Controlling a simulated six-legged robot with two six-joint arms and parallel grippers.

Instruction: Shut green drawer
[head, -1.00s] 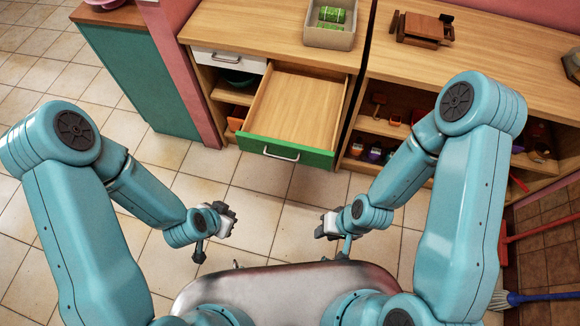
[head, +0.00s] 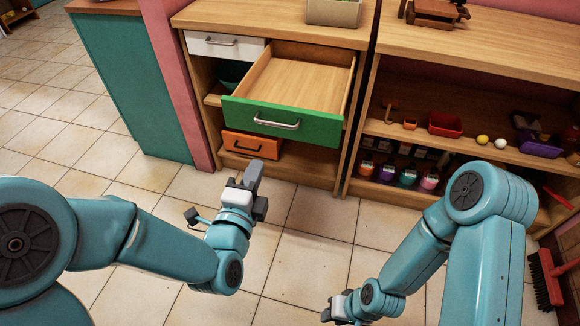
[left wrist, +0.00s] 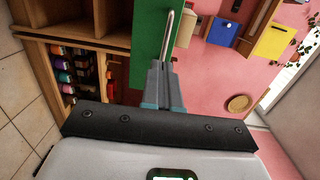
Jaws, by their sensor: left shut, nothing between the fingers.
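The green drawer (head: 282,121) is pulled out of the wooden cabinet, with a metal bar handle (head: 277,121) on its front. Its inside (head: 303,80) looks empty. My left gripper (head: 253,172) is shut and empty, in front of and below the green front, to the left of its middle. In the left wrist view the shut fingers (left wrist: 161,68) point toward the green front (left wrist: 147,45) and its handle (left wrist: 172,38). I cannot tell whether they touch it. My right gripper (head: 338,308) is low at the bottom of the head view, away from the drawer; its fingers are unclear.
A white drawer (head: 224,45) above left and an orange drawer (head: 252,147) below look closed. Open shelves at the right hold colored pots (head: 408,177) and a red tray (head: 445,124). A red brush (head: 548,279) stands at the right. Tiled floor in front is clear.

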